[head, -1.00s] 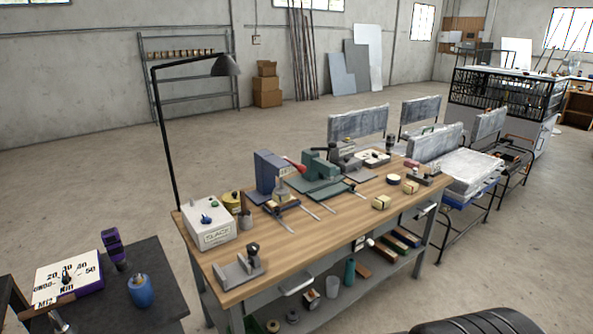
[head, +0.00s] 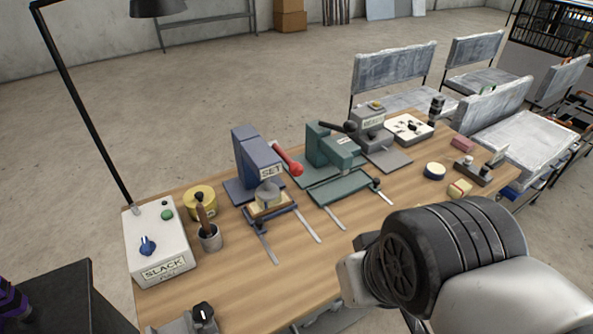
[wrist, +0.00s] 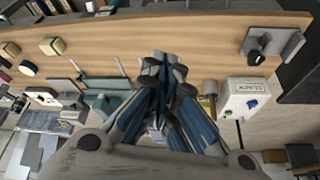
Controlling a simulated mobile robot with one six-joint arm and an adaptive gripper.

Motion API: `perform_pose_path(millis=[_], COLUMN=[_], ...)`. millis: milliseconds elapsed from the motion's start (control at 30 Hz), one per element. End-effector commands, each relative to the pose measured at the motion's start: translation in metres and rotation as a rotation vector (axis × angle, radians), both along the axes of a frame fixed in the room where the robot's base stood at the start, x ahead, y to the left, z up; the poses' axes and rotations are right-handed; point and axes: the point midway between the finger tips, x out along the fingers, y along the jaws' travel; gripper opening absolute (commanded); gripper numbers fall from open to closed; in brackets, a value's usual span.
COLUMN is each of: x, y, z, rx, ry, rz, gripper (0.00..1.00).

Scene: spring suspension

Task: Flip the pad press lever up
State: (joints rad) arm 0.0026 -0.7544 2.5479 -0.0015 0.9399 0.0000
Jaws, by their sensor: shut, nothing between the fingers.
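A blue press (head: 252,160) labelled SET stands on the wooden bench in the head view. Its lever (head: 287,160) is a red handle on the right side, sloping down to a rounded red end. A pale round pad (head: 267,193) sits above a yellowish block at its front. My gripper (wrist: 165,72) is shut and empty in the wrist view, over the bench. It hides most of the blue press there, and the lever cannot be made out. In the head view my arm is at the lower right, and the fingers are not visible.
A green press (head: 335,150) with a black lever stands right of the blue one. A yellow tin (head: 200,202), a cup with a brush (head: 209,236) and a white SLACK box (head: 158,243) stand left. The bench's front middle (head: 240,290) is mostly clear.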

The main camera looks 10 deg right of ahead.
Motion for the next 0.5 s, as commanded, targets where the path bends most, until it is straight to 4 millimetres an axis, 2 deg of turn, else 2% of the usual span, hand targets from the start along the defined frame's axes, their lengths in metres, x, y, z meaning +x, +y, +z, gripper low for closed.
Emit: perform_pose_path(millis=[300,367,500], x=[0.0,0.0,0.006], y=[0.005,0.013,0.051], z=[-0.003,-0.008,-0.021], rx=[0.034,0.088,0.341], ry=[0.025,0.065,0.238], rz=[-0.021,-0.056,-0.241], gripper=[0.0,0.0,0.0])
